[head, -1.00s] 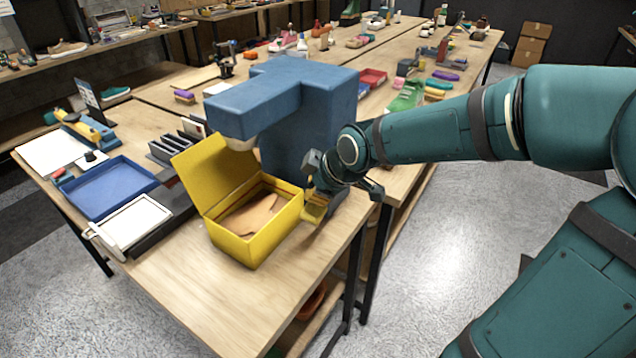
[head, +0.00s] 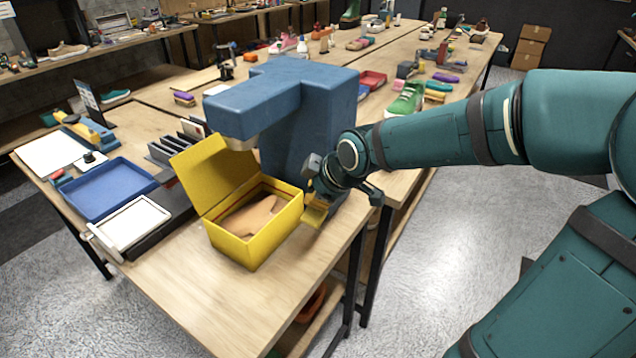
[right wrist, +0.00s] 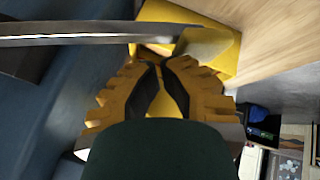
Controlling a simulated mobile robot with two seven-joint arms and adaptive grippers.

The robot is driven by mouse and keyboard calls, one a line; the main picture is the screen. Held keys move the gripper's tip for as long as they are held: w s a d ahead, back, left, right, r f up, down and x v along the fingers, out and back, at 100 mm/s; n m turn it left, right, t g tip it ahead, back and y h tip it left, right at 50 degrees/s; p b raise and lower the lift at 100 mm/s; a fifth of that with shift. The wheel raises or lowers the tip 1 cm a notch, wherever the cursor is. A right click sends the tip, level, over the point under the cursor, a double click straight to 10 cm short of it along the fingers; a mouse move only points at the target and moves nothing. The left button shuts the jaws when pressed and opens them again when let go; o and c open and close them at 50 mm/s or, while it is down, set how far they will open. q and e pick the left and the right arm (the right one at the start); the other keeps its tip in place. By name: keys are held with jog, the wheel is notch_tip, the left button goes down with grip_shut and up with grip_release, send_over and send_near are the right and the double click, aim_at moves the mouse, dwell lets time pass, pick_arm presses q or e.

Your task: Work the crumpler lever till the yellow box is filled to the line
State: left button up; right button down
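The blue crumpler (head: 315,125) stands on the table, its spout (head: 241,143) above the yellow box (head: 262,240). The box's lid (head: 212,172) is tilted up and back. Brown crumpled paper (head: 250,217) lies inside, below the rim; I cannot clearly make out the fill line. My right gripper (head: 315,212) is low beside the crumpler, at the box's right side. In the right wrist view its yellow fingers (right wrist: 160,70) are close together. The metal lever (right wrist: 90,35) crosses by the fingertips, ending in a pale yellow knob (right wrist: 205,45); contact is unclear. My left gripper is out of view.
A blue tray (head: 108,188), a white tray (head: 132,222) and a dark upright rack (head: 175,148) stand left of the box. The table front (head: 215,310) is clear. A green shoe (head: 405,98) and brushes lie on the table behind.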

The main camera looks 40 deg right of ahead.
jog(key=shift+r, duration=0.1)
dwell(0.4)
notch_tip(320, 180, up, 7)
jog(key=p, duration=0.5)
jog(key=shift+d+r, duration=0.15)
jog(key=shift+d, duration=0.05)
dwell(0.5)
notch_tip(320, 180, up, 5)
jog(key=p, duration=0.3)
jog(key=shift+w+d+p, duration=0.1)
jog(key=shift+d+p, duration=0.05)
jog(key=shift+p, duration=0.2)
dwell(0.8)
